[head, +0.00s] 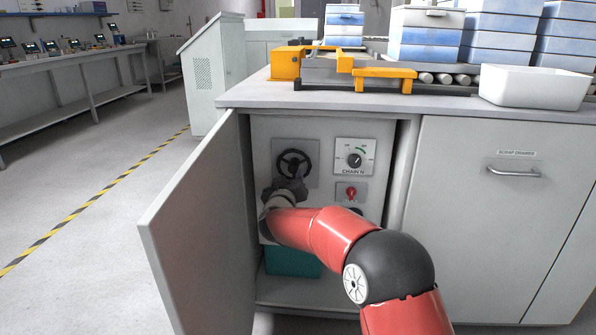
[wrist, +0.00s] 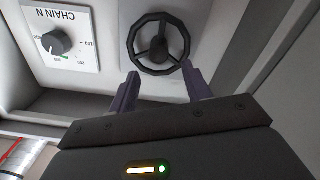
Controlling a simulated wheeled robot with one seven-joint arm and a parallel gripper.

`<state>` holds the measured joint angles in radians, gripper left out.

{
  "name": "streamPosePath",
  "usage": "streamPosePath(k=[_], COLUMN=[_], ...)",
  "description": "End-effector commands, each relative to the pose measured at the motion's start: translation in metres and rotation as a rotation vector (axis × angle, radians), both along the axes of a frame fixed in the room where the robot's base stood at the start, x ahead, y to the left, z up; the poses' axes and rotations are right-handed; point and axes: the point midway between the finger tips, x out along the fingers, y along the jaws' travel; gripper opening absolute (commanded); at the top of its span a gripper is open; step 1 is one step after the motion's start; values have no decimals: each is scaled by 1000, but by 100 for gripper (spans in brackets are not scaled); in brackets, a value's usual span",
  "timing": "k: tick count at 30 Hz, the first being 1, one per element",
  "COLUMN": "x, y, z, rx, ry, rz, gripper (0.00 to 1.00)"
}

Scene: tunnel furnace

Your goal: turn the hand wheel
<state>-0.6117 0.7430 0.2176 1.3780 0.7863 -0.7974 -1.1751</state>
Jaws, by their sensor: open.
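The hand wheel (head: 294,164) is a black spoked ring on a grey plate, inside the open cabinet under the counter. In the wrist view the wheel (wrist: 159,44) shows its full rim, spokes and centre hub. My gripper (wrist: 159,80) is open, with one finger at the lower left of the rim and the other at the lower right. I cannot tell whether the fingers touch the rim. In the head view my gripper (head: 290,186) is just below the wheel and covers part of its lower edge.
A CHAIN N dial (head: 354,160) and a red knob (head: 351,192) sit right of the wheel. The open cabinet door (head: 197,230) stands left of my arm. A teal bin (head: 290,262) is below. A white tray (head: 535,87) stands on the counter. The floor at left is clear.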

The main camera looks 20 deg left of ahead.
Motion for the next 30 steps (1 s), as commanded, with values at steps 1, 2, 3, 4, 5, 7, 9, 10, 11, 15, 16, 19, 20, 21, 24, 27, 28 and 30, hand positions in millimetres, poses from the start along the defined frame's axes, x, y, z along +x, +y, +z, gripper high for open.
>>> streamPosePath(k=[1,2,3,4,5,7,9,10,11,15,16,19,20,21,24,27,28,30], x=[9,14,20,25,29,37,43,45,47,52,52,52,52,52,52,52,52,52], y=[1,3,4,4,5,8,9,10,10,11,11,11,11,11,11,11,11,11], z=[0,0,-1,0,0,0,0,0,0,0,0,0,0,0,0,0,0,0], rx=[2,2,2,2,3,2,2,2,1,1,1,1,1,1,1,1,1,1], ry=[1,1,2,0,0,2,2,1,1,1,1,1,1,1,1,1,1,1], rz=[-2,-2,-2,-3,-3,-3,-2,-1,0,0,0,0,0,0,0,0,0,0], gripper=[49,49,49,49,49,49,49,49,49,49,49,49,49,49,41,28,24,15])
